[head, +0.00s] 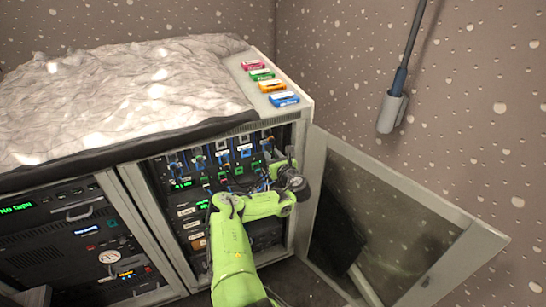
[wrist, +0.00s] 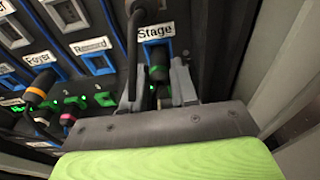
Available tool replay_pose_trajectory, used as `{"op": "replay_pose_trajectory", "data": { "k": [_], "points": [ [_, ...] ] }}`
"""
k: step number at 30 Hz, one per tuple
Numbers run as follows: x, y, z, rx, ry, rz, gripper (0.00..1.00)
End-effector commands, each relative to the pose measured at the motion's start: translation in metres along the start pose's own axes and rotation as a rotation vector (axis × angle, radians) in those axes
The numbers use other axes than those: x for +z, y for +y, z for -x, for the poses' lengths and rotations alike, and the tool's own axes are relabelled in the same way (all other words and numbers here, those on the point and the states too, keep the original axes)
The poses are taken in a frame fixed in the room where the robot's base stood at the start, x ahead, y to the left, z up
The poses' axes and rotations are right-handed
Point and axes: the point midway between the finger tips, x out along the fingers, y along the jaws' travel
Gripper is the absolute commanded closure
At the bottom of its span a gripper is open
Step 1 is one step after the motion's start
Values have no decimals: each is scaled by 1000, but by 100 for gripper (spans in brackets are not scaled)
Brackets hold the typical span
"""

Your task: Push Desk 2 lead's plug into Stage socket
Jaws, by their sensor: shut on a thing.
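My gripper (wrist: 156,92) is shut on a dark plug with a green band (wrist: 158,72) in the wrist view. No Desk 2 marking is readable on this plug. The plug is in front of the blue-framed Stage socket (wrist: 152,44), under the white "Stage" label. It overlaps the socket's opening, and I cannot tell whether its tip is inside. A black cable (wrist: 133,50) runs down just left of the Stage label to the left finger. In the head view my wrist and arm cover the right part of the open rack (head: 221,155).
Left of Stage are the Reward-like label's socket and the Foyer socket (wrist: 35,62). An orange-banded plug (wrist: 38,92) and a pink-banded plug (wrist: 68,119) are at lower left, beside green sockets (wrist: 104,99). The rack's glass door (head: 385,220) stands open at right.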

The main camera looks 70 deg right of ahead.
Motion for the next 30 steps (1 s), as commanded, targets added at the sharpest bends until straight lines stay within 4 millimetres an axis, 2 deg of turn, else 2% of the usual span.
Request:
{"op": "replay_pose_trajectory", "data": {
  "k": [30],
  "points": [
    [2, 0, -8, 1, -2, 1, 100]
  ]
}}
